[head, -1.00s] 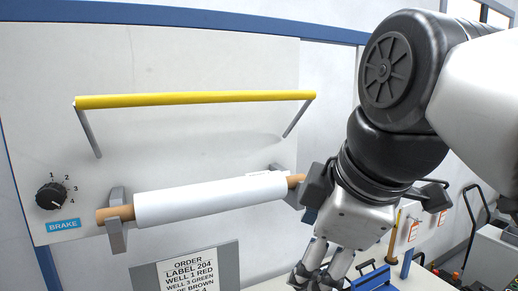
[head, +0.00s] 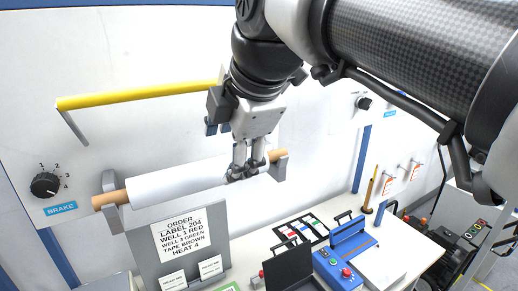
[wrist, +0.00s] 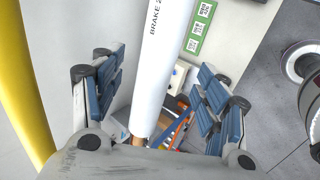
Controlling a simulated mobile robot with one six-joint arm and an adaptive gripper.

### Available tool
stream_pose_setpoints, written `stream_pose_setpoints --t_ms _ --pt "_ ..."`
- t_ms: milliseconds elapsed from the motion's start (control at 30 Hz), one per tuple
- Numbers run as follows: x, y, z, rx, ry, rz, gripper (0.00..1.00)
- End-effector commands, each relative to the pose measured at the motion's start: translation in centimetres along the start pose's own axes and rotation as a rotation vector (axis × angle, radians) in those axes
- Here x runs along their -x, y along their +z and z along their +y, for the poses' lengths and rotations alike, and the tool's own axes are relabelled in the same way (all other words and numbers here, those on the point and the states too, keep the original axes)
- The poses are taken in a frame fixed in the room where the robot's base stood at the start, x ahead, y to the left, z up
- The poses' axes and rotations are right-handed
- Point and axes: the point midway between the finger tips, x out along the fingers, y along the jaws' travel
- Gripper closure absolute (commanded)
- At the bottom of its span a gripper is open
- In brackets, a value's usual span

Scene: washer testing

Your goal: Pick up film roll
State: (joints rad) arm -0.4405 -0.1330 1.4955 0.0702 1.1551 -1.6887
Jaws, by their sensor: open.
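The film roll (head: 178,180) is a white roll on a brown core, lying across two grey brackets on the white wall panel. My gripper (head: 246,172) is in front of the roll's right part in the head view, fingers pointing down. In the wrist view the film roll (wrist: 160,70) runs between the two open blue-padded fingers of my gripper (wrist: 150,100), with gaps on both sides. The roll's brown core end (wrist: 138,141) shows near the palm. Part of the roll's right side is hidden behind my gripper in the head view.
A yellow bar (head: 140,95) stands out above the roll. A brake dial (head: 45,185) is at left. Below stand an order sign (head: 180,236), a blue machine (head: 345,255) and a black rack (head: 300,228) on a white table (head: 240,250).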

Motion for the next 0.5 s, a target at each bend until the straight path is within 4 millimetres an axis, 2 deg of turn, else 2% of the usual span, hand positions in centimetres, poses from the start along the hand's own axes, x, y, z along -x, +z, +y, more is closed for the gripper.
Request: stream_pose_setpoints --t_ms 67,267,500 --pt "-1.0 0.0 0.0 0.000 -0.002 0.000 0.32" --pt "-2.2 -0.3 0.0 0.001 -0.002 0.001 0.32" --pt "-5.6 -1.1 0.0 0.000 -0.003 0.001 0.32"
